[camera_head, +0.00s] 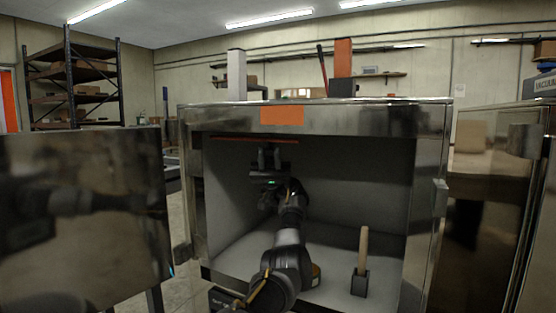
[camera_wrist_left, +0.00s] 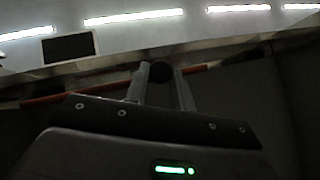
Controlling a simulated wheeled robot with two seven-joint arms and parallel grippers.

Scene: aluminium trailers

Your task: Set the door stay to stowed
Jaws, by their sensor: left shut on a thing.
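The door stay (camera_head: 230,138) is a thin red rod lying nearly level under the top front edge of the open metal box. It also shows in the left wrist view (camera_wrist_left: 70,96), crossing behind the fingers. My left gripper (camera_head: 268,150) reaches up inside the box to the rod. In the left wrist view my left gripper (camera_wrist_left: 161,82) has its fingers closed about a round black knob (camera_wrist_left: 161,70) at the rod. The fingers hide part of the rod. The door (camera_head: 85,215) stands wide open at the left. My right gripper is not in view.
The box's top frame (camera_head: 350,119) with an orange label (camera_head: 282,115) runs just above my gripper. A wooden-handled tool (camera_head: 363,250) with a dark block base stands on the box floor at right. The middle of the box is otherwise open.

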